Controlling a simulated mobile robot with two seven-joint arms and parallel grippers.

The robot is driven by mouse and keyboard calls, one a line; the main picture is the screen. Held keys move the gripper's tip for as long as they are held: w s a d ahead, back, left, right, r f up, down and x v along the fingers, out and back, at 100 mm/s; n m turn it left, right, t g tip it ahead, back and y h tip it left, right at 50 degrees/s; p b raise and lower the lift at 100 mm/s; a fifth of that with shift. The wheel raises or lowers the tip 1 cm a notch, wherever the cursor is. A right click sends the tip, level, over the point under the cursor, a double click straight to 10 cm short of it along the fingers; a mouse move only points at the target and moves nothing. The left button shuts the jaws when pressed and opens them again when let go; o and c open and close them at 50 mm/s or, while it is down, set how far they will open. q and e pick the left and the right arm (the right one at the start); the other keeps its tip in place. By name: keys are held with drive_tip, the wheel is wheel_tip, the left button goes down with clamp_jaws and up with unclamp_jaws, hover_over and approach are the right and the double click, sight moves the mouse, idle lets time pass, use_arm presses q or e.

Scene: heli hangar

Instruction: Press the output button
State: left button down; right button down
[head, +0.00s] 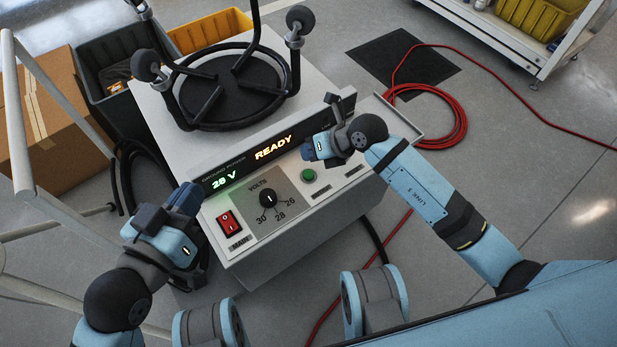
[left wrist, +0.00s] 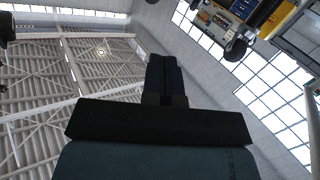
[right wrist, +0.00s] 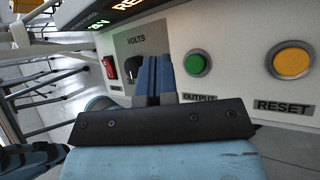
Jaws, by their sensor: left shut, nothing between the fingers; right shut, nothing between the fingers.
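The ground power unit (head: 180,130) shows "28 V" and a lit "READY" on its display. The green output button (head: 308,175) sits on its front panel, right of the volts knob (head: 268,198). In the right wrist view the green button (right wrist: 197,64) is above the "OUTPUT" label, just right of my right fingertips. My right gripper (head: 312,149) is shut and empty, in front of the panel; it also shows in the right wrist view (right wrist: 155,75). My left gripper (head: 186,200) is shut and empty, left of the panel, and shows in the left wrist view (left wrist: 165,75).
A yellow reset button (right wrist: 291,61) is right of the output button. A red main switch (head: 229,222) is at the panel's left. A red hose (head: 440,120) lies on the floor at right.

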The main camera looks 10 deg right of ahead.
sight(310, 172)
wheel_tip(310, 172, down, 2)
drive_tip(key=shift+f+b, duration=0.2)
drive_tip(key=shift+b, duration=0.45)
drive_tip(key=shift+f, duration=0.25)
use_arm(q)
drive_tip(key=shift+w+a+r+m+t+h, duration=0.15)
drive_tip(key=shift+w+a+m+t, duration=0.15)
drive_tip(key=shift+w+m, duration=0.2)
drive_tip(key=shift+w+a+r+m+t+h, duration=0.15)
drive_tip(key=shift+w+a+m+t, duration=0.15)
drive_tip(key=shift+m, duration=0.3)
use_arm(e)
drive_tip(key=shift+f, duration=0.85)
drive_tip(key=shift+f, duration=0.15)
drive_tip(key=shift+f, duration=0.25)
